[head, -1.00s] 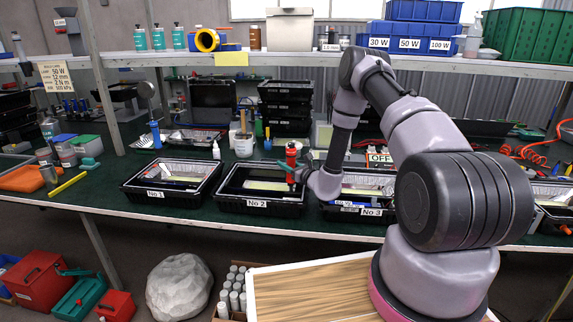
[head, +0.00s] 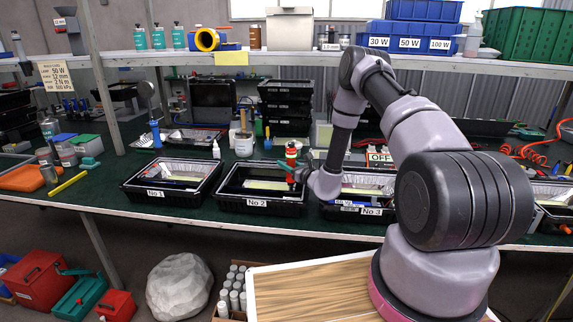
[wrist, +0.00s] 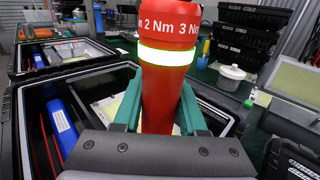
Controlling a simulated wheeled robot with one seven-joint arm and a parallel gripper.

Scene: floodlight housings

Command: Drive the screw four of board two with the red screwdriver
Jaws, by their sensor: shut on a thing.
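The red screwdriver (head: 291,149) stands upright over the housing marked No 2 (head: 231,204). My gripper (head: 291,170) is shut on its handle. In the wrist view the red screwdriver (wrist: 167,95) is between my green jaws (wrist: 160,112), with a bright pale band below a collar marked 2 Nm and 3 Nm. A pale board (head: 265,185) lies inside the No 2 housing. The screwdriver's tip and screw four are hidden behind the handle, gripper and housing wall.
The No 1 housing (head: 133,188) stands left and the No 3 housing (head: 335,212) right, partly behind my arm. In the wrist view a blue cylinder (wrist: 62,128) lies in the housing, left of my gripper. A white pot (head: 243,146) stands behind.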

